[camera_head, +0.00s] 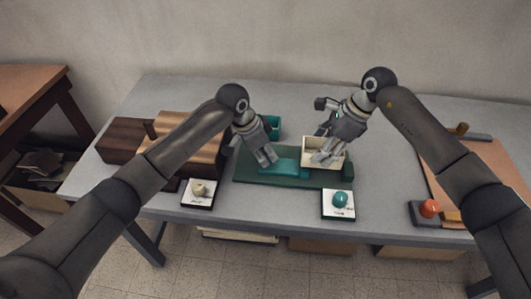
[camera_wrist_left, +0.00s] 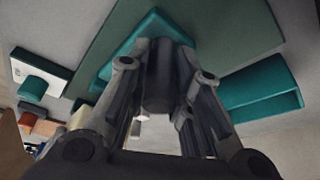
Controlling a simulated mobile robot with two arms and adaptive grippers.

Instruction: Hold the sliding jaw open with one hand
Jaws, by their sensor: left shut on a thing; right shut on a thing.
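A dark green base (camera_head: 245,178) lies at the middle of the table, with a teal sliding jaw (camera_head: 285,166) on it. My left gripper (camera_head: 269,159) is over the jaw's left part and shut on it; the exact contact is partly hidden by the fingers. In the left wrist view the jaw (camera_wrist_left: 152,24) shows beyond my left gripper (camera_wrist_left: 165,65), on the green base (camera_wrist_left: 235,25).
A teal bin (camera_head: 274,123) stands behind the base. Wooden boxes (camera_head: 190,125) stand at left. In front are white cards with a cream knob (camera_head: 199,190) and a teal knob (camera_head: 340,199).

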